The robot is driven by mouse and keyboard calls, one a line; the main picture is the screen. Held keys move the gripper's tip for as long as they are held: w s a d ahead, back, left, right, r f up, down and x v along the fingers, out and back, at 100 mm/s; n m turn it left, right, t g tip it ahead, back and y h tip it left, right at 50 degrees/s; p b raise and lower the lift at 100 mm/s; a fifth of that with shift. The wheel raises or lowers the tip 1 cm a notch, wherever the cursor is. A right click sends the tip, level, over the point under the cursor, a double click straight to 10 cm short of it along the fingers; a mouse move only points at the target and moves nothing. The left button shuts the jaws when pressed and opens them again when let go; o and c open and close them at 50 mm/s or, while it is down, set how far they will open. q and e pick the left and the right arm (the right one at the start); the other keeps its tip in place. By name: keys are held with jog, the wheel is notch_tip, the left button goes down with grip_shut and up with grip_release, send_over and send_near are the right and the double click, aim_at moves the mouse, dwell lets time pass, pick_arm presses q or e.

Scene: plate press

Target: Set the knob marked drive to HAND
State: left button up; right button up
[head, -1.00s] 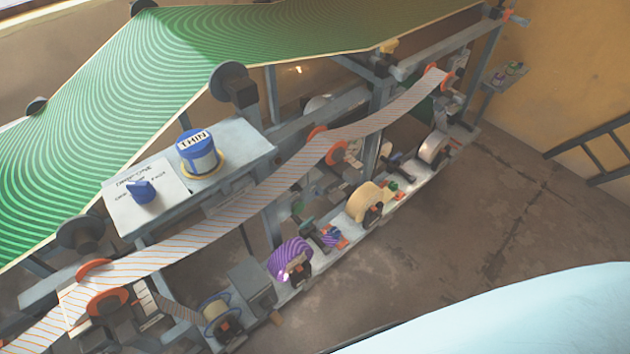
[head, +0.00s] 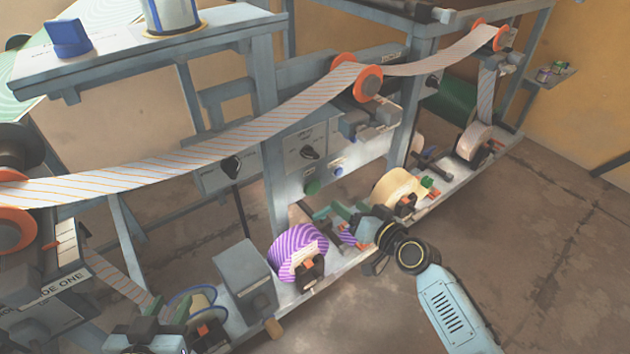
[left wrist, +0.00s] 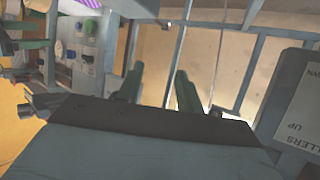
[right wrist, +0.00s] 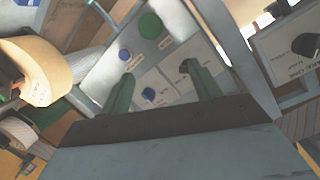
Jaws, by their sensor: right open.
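Two black knobs sit on grey panels below the paper web in the head view: one on the middle panel (head: 309,152), one on the panel to its left (head: 232,167). Another black knob (head: 432,82) is further right. Their labels are too small to read, so I cannot tell which is marked drive. My right gripper (head: 335,218) is open and empty, low in front of the middle panel. In the right wrist view its fingers (right wrist: 161,82) point toward a panel with buttons and knobs, apart from them. My left gripper (head: 150,318) is low at left; its fingers (left wrist: 160,85) are apart and empty.
A purple striped roll (head: 297,250), a cream roll (head: 400,188) and a grey box (head: 245,275) stand on the lower rail. Floor at right is clear.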

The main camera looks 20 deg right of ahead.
notch_tip(320, 180, up, 6)
jog(key=w+f+t+y+b, duration=0.1)
jog(key=t+y+b, duration=0.1)
jog(key=b, duration=0.3)
send_near(314, 156)
jog(key=x, duration=0.4)
jog(key=shift+w+a, duration=0.1)
jog(key=b+x, duration=0.1)
jog(key=x, duration=0.3)
jog(key=shift+w, duration=0.45)
pick_arm(q)
notch_tip(314, 156, up, 17)
jog(key=s+d+t+h, duration=0.1)
jog(key=s+t+h, duration=0.1)
jog(key=t, duration=0.7)
jog(key=shift+d+t+h, duration=0.3)
jog(key=shift+d+h, duration=0.1)
jog(key=shift+h, duration=0.2)
pick_arm(e)
jog(key=shift+w+a, duration=0.15)
jog(key=shift+w, duration=0.15)
pick_arm(q)
jog(key=shift+f, duration=0.1)
pick_arm(e)
jog(key=c, duration=1)
